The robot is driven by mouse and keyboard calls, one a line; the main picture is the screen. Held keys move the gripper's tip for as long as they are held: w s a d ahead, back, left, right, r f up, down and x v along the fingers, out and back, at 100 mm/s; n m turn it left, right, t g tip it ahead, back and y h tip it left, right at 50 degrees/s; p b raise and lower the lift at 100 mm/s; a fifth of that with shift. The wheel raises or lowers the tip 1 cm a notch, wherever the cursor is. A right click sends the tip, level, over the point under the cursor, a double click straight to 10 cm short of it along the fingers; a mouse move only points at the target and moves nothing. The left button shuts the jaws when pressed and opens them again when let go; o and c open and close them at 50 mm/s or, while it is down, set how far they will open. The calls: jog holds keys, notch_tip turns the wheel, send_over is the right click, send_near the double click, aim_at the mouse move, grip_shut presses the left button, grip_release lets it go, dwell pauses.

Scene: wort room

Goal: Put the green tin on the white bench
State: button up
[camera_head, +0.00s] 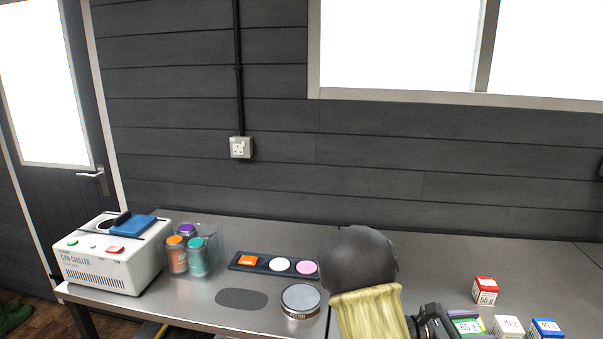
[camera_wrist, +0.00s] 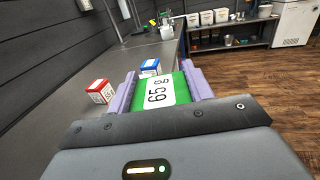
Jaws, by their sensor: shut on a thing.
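The green tin (camera_wrist: 181,88) has a white label reading 65 g. In the wrist view it sits between the two purple fingers of my gripper (camera_wrist: 160,92), which is shut on it. In the head view the green tin (camera_head: 467,326) shows at the bottom edge, partly hidden by my gripper. It is over the grey metal bench (camera_head: 420,262); I cannot tell whether it touches the top. I cannot pick out a white bench with certainty in either view.
A red tin (camera_head: 485,290), a white tin (camera_head: 507,326) and a blue tin (camera_head: 545,327) stand close by. Left are a round tin (camera_head: 301,300), a black strip with coloured pieces (camera_head: 262,263), several cans and a white chiller (camera_head: 110,262). A far bench (camera_wrist: 235,22) holds white containers.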

jog(key=w+a+f+n+t+y+p, duration=0.2)
jog(key=a+f+n+t+y, duration=0.3)
jog(key=a+t, duration=0.4)
jog(key=w+a+f+n+t+y+p, duration=0.2)
jog(key=a+f+n+t+y, duration=0.3)
jog(key=a, duration=1)
jog(key=w+n+t+y, duration=0.1)
jog(key=n+t+y, duration=0.1)
jog(key=n+t, duration=0.2)
jog(key=shift+w+a+n+y, duration=0.3)
jog(key=shift+n+y, duration=0.1)
jog(key=shift+n, duration=0.2)
jog(key=shift+f, duration=0.15)
notch_tip(320, 180, down, 16)
jog(key=n+t+y, duration=0.1)
jog(key=n+y, duration=0.2)
jog(key=y, duration=0.2)
jog(key=shift+s, duration=0.35)
